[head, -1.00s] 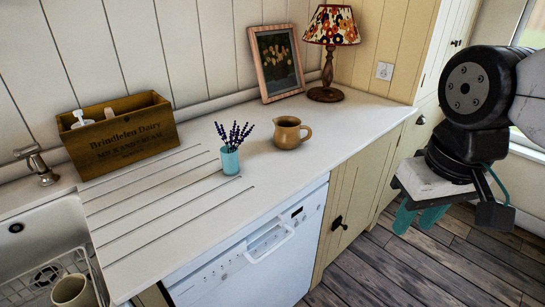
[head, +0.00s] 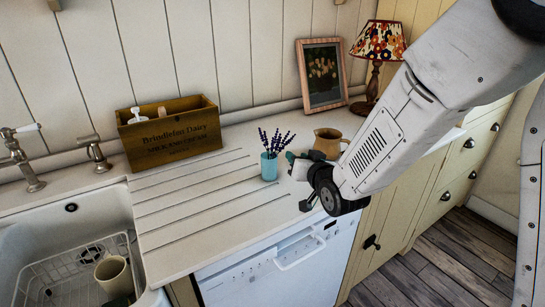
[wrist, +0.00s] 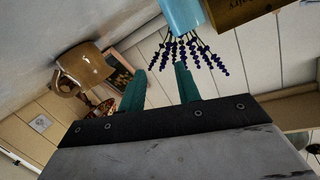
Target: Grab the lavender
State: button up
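The lavender (head: 275,140) is several thin stems with dark purple heads, standing in a light blue cup (head: 269,167) on the counter. In the wrist view the lavender heads (wrist: 190,52) hang below the blue cup (wrist: 182,14), as the picture is upside down. My gripper (head: 293,158) is just right of the cup in the head view, partly hidden by my arm. In the wrist view its two teal fingers (wrist: 158,82) are apart with nothing held between them. The fingertips are close to the lavender heads; I cannot tell whether they touch.
A tan jug (head: 328,143) stands close behind my gripper to the right. A wooden crate (head: 170,133) with bottles is at the back left. A framed picture (head: 322,75) and a lamp (head: 377,50) stand at the back right. The sink (head: 75,228) is left. Grooved counter (head: 205,205) in front is clear.

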aim_at(275, 153)
jog(key=a, duration=0.1)
jog(key=a+f+t+y, duration=0.1)
jog(key=a, duration=0.1)
jog(key=shift+w+a+f+y, duration=0.1)
jog(key=shift+f+y, duration=0.1)
jog(key=shift+y, duration=0.1)
jog(key=x, duration=0.7)
jog(key=shift+w+a+r, duration=0.25)
jog(key=shift+a, duration=0.1)
jog(key=shift+c, duration=0.3)
grip_shut()
